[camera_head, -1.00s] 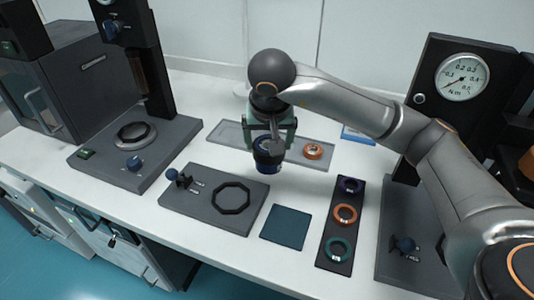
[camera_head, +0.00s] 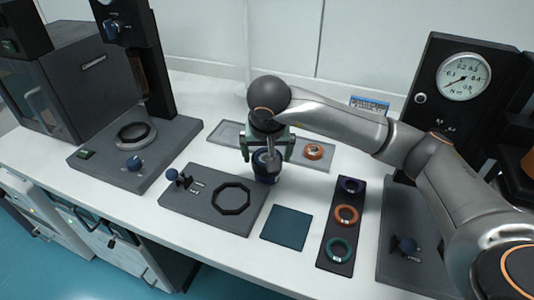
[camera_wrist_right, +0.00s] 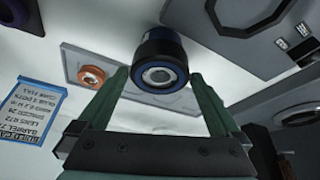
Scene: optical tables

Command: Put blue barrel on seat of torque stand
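The blue barrel (camera_head: 266,177), blue with dark bands, is upright at the white table between the grey fixture plate and the shallow tray. My right gripper (camera_head: 268,156) is above and around its top. In the right wrist view the barrel (camera_wrist_right: 160,62) shows a round lens end between the fingertips (camera_wrist_right: 160,76), with a narrow gap on each side, so the gripper looks open. The torque stand (camera_head: 430,108), black with an Nm dial, stands at the right. My right arm covers much of its base (camera_head: 396,215), and its seat is hidden. My left gripper is out of view.
The grey plate (camera_head: 205,212) carries an octagonal ring. A blue mat (camera_head: 287,228) and a black strip (camera_head: 335,253) with three rings lie in front. The tray (camera_head: 225,133) holds an orange ring (camera_head: 313,152). Another stand (camera_head: 180,145) is at left.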

